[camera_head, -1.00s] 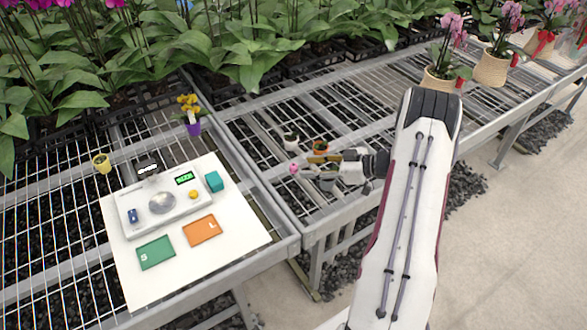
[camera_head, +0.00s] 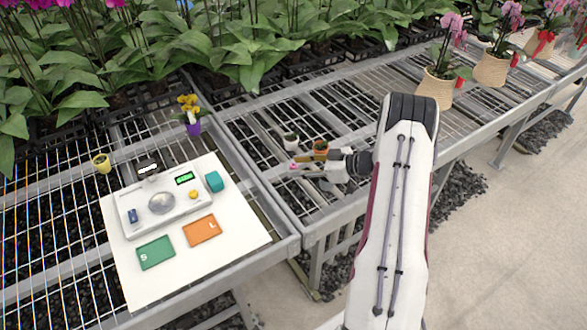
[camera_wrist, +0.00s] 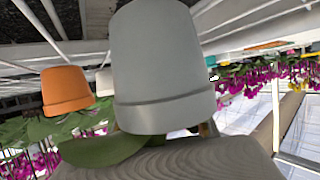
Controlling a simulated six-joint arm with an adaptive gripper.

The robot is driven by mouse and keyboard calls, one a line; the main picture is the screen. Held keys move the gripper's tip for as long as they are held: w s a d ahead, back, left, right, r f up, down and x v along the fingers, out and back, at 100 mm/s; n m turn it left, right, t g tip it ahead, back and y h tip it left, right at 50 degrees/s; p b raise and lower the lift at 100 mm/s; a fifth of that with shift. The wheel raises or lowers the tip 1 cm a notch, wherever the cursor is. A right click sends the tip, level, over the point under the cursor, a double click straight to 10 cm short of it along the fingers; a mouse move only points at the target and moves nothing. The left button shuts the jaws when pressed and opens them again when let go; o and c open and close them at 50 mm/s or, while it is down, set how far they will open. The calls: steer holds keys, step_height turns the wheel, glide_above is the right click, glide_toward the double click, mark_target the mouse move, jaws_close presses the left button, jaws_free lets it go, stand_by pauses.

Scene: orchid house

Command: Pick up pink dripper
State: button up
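A small pink item (camera_head: 293,166), likely the pink dripper, shows on the slatted bench in the head view, at the left end of my gripper. It is too small to make out its shape. My gripper (camera_head: 312,172) is low over the bench, pointing left, with the pink item at or just beyond its tips. Whether they touch is unclear. In the wrist view a large grey pot (camera_wrist: 165,70) fills the middle, appearing upside down and close to the camera. It hides much behind it. I cannot make out the fingertips or any pink item there.
An orange pot (camera_head: 320,150) and a white pot (camera_head: 290,142) stand just behind my gripper. The orange pot also shows in the wrist view (camera_wrist: 66,90). A purple pot (camera_head: 193,128) with yellow flowers and a scale (camera_head: 135,215) on a white board are left.

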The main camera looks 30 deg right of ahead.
steer(key=shift+x, duration=1)
steer(key=c, duration=0.9)
